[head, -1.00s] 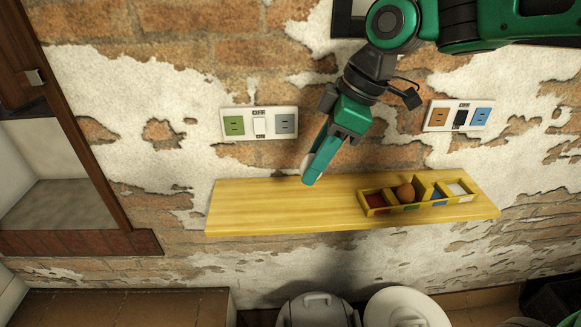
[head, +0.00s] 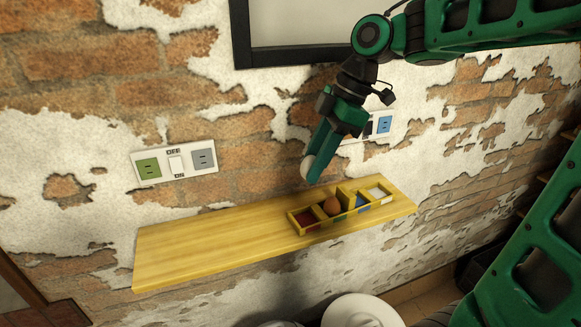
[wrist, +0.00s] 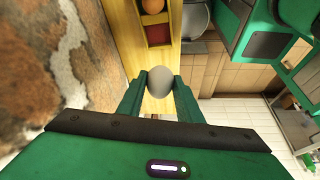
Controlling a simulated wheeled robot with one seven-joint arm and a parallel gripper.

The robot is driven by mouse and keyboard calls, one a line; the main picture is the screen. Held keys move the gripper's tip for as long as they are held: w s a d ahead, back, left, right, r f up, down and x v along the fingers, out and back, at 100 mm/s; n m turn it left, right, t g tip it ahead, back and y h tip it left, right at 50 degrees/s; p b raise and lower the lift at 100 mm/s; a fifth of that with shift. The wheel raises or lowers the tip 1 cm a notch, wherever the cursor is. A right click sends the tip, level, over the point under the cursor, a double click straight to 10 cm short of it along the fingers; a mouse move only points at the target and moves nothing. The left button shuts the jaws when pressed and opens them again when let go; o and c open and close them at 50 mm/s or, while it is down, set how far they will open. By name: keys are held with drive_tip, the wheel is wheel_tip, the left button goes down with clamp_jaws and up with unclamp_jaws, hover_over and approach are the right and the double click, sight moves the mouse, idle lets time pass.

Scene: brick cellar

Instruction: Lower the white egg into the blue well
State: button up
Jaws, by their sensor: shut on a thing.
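My gripper (head: 315,172) is shut on the white egg (head: 307,169), which shows between the fingertips in the wrist view (wrist: 160,80). The egg is held in the air above the shelf, near the tray's left end in the head view. The yellow tray (head: 318,227) has a row of wells. From the left they are a red well (head: 307,218), a well with a brown egg (head: 332,205) in it, the blue well (head: 362,201) and a white well (head: 377,193). The blue well looks empty. In the wrist view the red well (wrist: 157,34) lies beyond the egg.
The tray stands on the right part of a yellow wooden shelf (head: 200,245); the shelf's left part is bare. A brick wall with a left socket plate (head: 176,163) and a right socket plate (head: 383,125) rises behind. A white round lid (head: 360,311) is below the shelf.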

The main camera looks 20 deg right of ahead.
drive_tip(key=w+d+f, duration=0.2)
drive_tip(key=d, duration=0.6)
drive_tip(key=w+d+f, duration=0.1)
drive_tip(key=w+d, duration=0.1)
drive_tip(key=d, duration=0.6)
drive_tip(key=shift+f, duration=0.4)
drive_tip(key=shift+a, duration=0.15)
drive_tip(key=shift+a, duration=0.3)
drive_tip(key=shift+f, duration=2.75)
drive_tip(key=shift+f, duration=1.75)
drive_tip(key=o, duration=0.7)
drive_tip(key=shift+o, duration=0.2)
